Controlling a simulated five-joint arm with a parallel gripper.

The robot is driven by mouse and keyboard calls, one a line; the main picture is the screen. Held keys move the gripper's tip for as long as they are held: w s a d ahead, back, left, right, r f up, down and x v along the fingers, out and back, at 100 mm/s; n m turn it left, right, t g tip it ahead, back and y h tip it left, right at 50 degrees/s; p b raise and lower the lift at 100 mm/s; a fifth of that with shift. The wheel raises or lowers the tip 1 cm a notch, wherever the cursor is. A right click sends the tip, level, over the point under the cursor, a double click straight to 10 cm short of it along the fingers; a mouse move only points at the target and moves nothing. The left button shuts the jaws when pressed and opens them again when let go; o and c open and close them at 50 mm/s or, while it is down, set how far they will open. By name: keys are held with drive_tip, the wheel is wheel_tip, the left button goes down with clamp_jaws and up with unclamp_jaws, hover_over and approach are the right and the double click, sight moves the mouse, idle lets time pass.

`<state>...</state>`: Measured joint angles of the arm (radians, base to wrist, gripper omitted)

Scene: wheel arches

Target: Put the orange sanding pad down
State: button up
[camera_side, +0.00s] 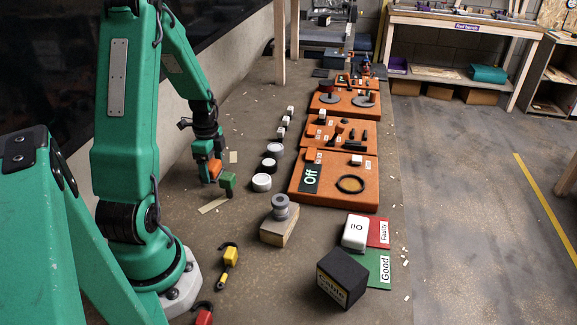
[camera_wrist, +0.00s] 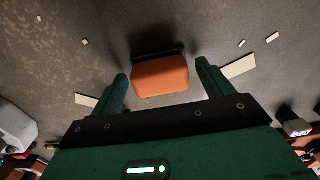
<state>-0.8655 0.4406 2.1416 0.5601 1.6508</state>
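The orange sanding pad (camera_wrist: 160,77) shows in the wrist view as a rounded orange block with a dark edge behind it. It is between the two green fingers of my gripper (camera_wrist: 162,68), with a narrow gap on each side. The fingers are apart and do not appear to touch it. In the side view my gripper (camera_side: 217,175) is low over the left part of the table, with the orange pad (camera_side: 214,168) at its fingers. I cannot tell whether the pad's underside rests on the table.
Beyond is an orange tray (camera_side: 340,193). A grey spool (camera_side: 281,207) stands on a wooden block. Bare table (camera_side: 235,210) surrounds the gripper.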

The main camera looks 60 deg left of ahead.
sight(212, 164)
drive_tip(key=shift+r, duration=0.15)
wheel_tip(212, 164, up, 12)
idle(0.9)
drive_tip(key=shift+r, duration=0.1)
idle(0.4)
drive_tip(key=w+d+r+n+t+y, duration=0.1)
drive_tip(key=d+r+n+t, duration=0.3)
drive_tip(key=d, duration=0.6)
drive_tip(key=w+d+r+n+g, duration=0.1)
drive_tip(key=d+r+n, duration=0.1)
drive_tip(key=d+r, duration=0.6)
drive_tip(key=s+d+n+t+h, duration=0.1)
drive_tip(key=s+d+n+t, duration=0.1)
drive_tip(key=d, duration=0.8)
drive_tip(key=shift+s+d+f+n+t, duration=0.35)
drive_tip(key=shift+s+n, duration=0.15)
drive_tip(key=shift+s, duration=0.5)
